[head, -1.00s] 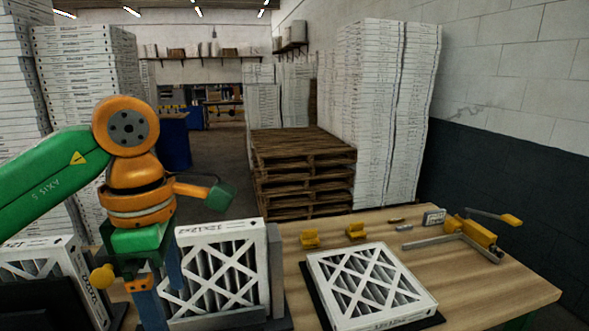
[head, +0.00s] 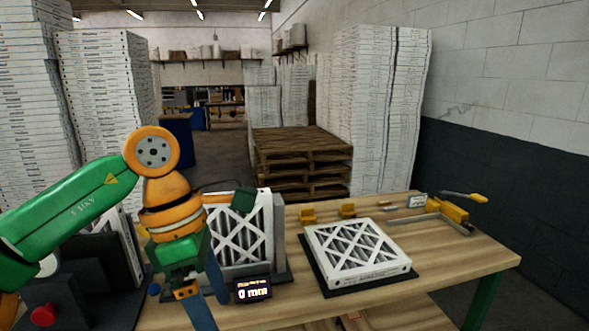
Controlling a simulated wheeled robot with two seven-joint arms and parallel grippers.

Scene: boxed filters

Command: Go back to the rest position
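My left gripper (head: 212,306) hangs from the green and orange arm at the lower left. Its two blue fingers stand apart with nothing seen between them, so it looks open and empty. Just behind it, a white-framed filter (head: 242,240) stands tilted back in a grey holder (head: 279,232). The arm hides that filter's left part. A second filter (head: 360,248) lies flat on a black mat (head: 319,272) in the middle of the table. Another filter (head: 128,243) shows partly at the left, behind the arm. My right gripper is not in view.
A small display (head: 253,290) reading "0 mm" stands before the holder. Two yellow blocks (head: 348,210) and a yellow-handled clamp tool (head: 455,212) lie on the wooden table (head: 450,262). A red button (head: 43,315) is at lower left. Pallets (head: 300,158) and filter stacks stand behind.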

